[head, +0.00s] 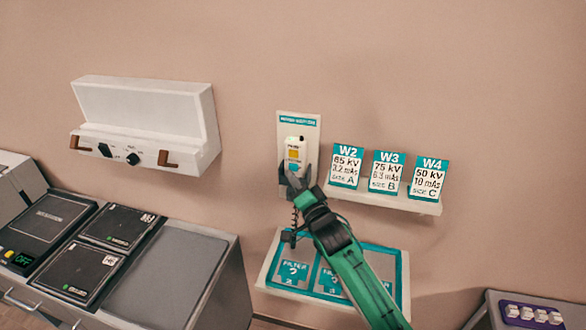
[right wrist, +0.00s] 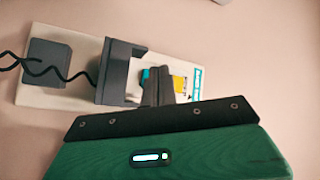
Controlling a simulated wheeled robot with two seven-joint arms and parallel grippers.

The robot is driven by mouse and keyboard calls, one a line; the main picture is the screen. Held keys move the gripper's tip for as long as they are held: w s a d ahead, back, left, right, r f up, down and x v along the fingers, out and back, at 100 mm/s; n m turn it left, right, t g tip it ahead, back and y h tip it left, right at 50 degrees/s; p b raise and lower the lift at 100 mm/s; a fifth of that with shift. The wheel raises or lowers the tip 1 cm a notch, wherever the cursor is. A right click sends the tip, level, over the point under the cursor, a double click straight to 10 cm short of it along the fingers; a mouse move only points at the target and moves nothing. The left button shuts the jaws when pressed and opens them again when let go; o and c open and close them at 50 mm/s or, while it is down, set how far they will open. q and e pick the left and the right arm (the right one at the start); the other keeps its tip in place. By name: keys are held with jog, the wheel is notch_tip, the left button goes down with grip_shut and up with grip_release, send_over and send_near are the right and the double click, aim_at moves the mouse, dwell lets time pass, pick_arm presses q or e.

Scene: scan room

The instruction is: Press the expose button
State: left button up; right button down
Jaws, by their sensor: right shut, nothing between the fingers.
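Whether the fingers touch the switch I cannot tell. My left gripper is not in view.
A coiled black cord (right wrist: 55,68) runs by a grey block (right wrist: 48,62). A shelf (head: 385,196) with cards W2, W3 and W4 is right of the plate. A filter tray (head: 265,272) is below. A white wall box (head: 145,110) and a console (head: 165,275) stand left.

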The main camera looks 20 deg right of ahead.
jog(key=shift+w+d, duration=0.1)
jog(key=shift+w, duration=0.05)
dwell(0.7)
jog(key=shift+w+d, duration=0.15)
jog(key=shift+w, duration=0.05)
jog(key=shift+w+d, duration=0.3)
jog(key=shift+w, duration=0.1)
dwell(0.8)
dwell(0.3)
jog(key=shift+s+a+p, duration=0.4)
jog(key=shift+s+a, duration=0.15)
jog(key=shift+s, duration=0.25)
jog(key=s+a+p, duration=0.1)
jog(key=s, duration=0.1)
jog(key=s+a, duration=0.1)
jog(key=s, duration=0.1)
jog(key=shift+a+p, duration=0.35)
jog(key=shift+a, duration=0.05)
